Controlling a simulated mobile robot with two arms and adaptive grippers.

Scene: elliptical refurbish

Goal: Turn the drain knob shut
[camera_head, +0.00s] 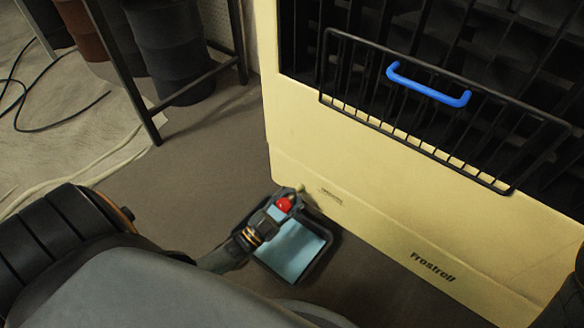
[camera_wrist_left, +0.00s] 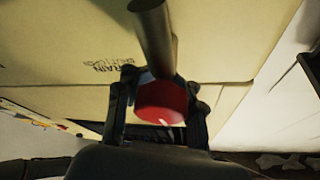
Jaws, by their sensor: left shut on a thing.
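The red drain knob (camera_head: 284,204) is low on the front of the cream cabinet (camera_head: 330,150), near its left corner. My left gripper (camera_head: 287,200) is at the knob, its fingers on either side of it. In the left wrist view the red knob (camera_wrist_left: 160,100) sits between the two dark fingers (camera_wrist_left: 158,104), and the gripper is shut on it. A metal pipe (camera_wrist_left: 155,35) runs from the knob, and faint "DRAIN" lettering is on the panel beside it. My right gripper is not in view.
A dark tray (camera_head: 320,252) with light blue water-like contents is on the floor below the knob. A black wire basket (camera_head: 440,130) with a blue handle (camera_head: 428,88) juts from the cabinet above. A metal rack (camera_head: 150,125) with dark drums stands at the upper left, near loose cables.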

